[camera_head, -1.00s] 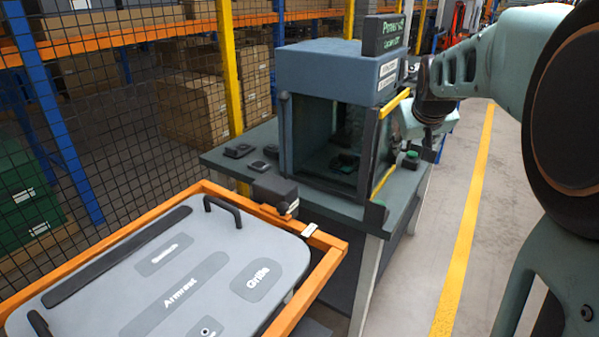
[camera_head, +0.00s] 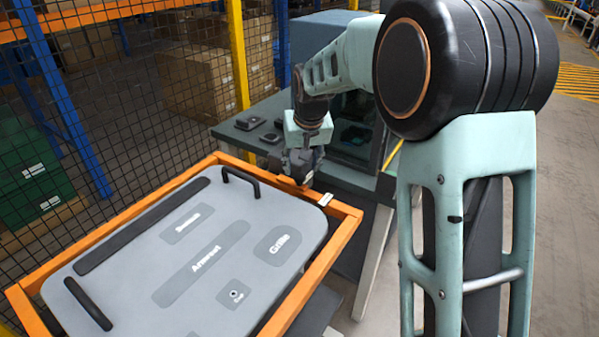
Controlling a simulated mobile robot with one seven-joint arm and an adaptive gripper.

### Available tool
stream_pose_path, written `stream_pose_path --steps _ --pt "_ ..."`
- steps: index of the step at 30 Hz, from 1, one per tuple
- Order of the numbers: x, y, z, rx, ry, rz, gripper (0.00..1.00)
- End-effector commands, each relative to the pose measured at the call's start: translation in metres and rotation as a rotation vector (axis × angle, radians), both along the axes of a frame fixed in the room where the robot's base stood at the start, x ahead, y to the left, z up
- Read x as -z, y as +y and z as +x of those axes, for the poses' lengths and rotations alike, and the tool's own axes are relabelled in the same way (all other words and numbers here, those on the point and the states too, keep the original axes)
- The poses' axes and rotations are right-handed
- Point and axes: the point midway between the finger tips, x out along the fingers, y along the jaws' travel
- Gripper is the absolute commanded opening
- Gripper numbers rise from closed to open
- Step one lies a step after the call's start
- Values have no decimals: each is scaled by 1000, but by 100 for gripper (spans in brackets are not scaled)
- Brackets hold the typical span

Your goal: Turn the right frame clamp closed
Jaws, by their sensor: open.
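The right frame clamp (camera_head: 276,161) is a dark block on the far rail of the orange frame, near its right corner. It is largely hidden by my gripper. My gripper (camera_head: 300,172) points down at the clamp, and its jaws are open. I cannot tell whether the fingers touch the clamp or stand just above it. How far the clamp is turned is hidden. The orange frame (camera_head: 345,232) surrounds a grey door panel (camera_head: 150,248) with black handles and labelled patches.
A workbench (camera_head: 235,132) with small dark parts stands behind the frame, with the blue-grey machine (camera_head: 330,25) mostly hidden by my arm. A yellow post (camera_head: 238,55) and mesh fence (camera_head: 110,120) stand at back left. Floor (camera_head: 575,200) at right is clear.

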Motion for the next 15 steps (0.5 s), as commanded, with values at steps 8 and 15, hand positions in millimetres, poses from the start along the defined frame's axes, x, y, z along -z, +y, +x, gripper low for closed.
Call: stream_pose_path --steps 8,15 --pt "34 3 14 0 0 0 43" --pt "39 3 16 0 -2 0 43"
